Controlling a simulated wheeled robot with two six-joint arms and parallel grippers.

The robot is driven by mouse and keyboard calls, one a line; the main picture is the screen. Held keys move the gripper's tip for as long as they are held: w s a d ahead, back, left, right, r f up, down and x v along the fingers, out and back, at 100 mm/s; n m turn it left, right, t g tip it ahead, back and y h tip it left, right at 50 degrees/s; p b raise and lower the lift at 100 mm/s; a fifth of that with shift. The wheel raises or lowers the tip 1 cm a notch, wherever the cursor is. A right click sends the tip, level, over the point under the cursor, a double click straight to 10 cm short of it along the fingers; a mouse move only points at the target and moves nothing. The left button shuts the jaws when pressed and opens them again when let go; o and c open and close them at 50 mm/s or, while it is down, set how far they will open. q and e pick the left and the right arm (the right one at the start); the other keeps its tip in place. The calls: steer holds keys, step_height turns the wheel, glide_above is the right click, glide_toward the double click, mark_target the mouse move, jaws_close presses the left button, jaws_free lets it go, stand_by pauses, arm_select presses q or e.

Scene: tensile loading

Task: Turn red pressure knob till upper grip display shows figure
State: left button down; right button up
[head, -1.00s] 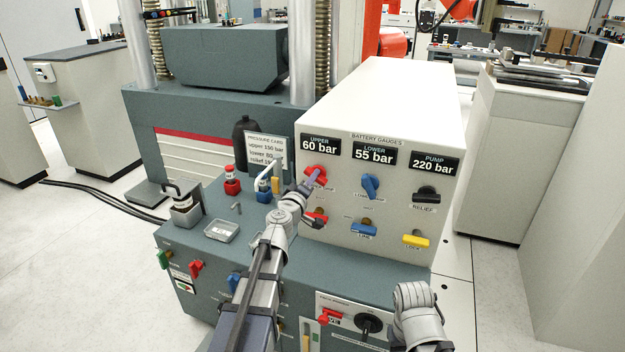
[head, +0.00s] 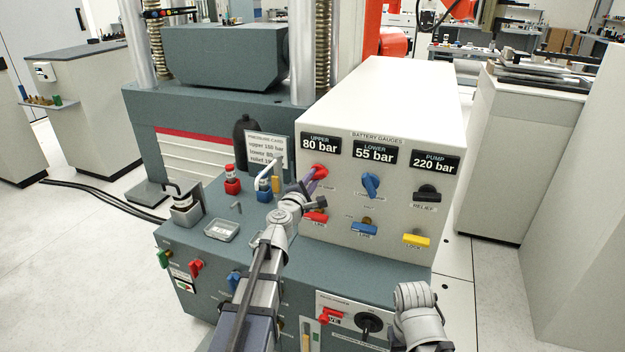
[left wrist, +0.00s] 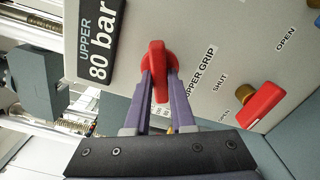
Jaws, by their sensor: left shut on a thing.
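The red pressure knob (head: 319,171) is on the front of the white gauge box, below the upper display (head: 319,143), which reads 80 bar. My left gripper (head: 309,186) is shut on the red knob. In the left wrist view the red knob (left wrist: 158,72) sits between the two purple fingers, beside the label UPPER GRIP. The pressure card (head: 265,150) stands left of the box; its top line appears to read upper 150 or 160 bar, too small to be sure. My right arm shows at the lower right, but its fingers are out of view.
The lower display (head: 374,152) reads 55 bar and the pump display (head: 436,162) 220 bar. A blue knob (head: 371,184) and a black relief knob (head: 427,193) are to the right. Red (head: 315,216), blue (head: 364,229) and yellow (head: 416,241) levers are below.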

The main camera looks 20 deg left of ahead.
arm_select(q)
steer(key=n, duration=0.6)
steer(key=shift+d+f+n, duration=0.1)
steer(key=shift+n, duration=0.2)
steer(key=n, duration=0.5)
steer(key=shift+d, duration=0.1)
steer(key=n, duration=0.5)
steer(key=shift+d+n, duration=0.1)
steer(key=shift+n, duration=0.3)
steer(key=n, duration=0.6)
steer(key=shift+s+d, duration=0.1)
steer(key=shift+d, duration=0.05)
steer(key=c, duration=0.8)
jaws_free()
steer(key=shift+o, duration=0.2)
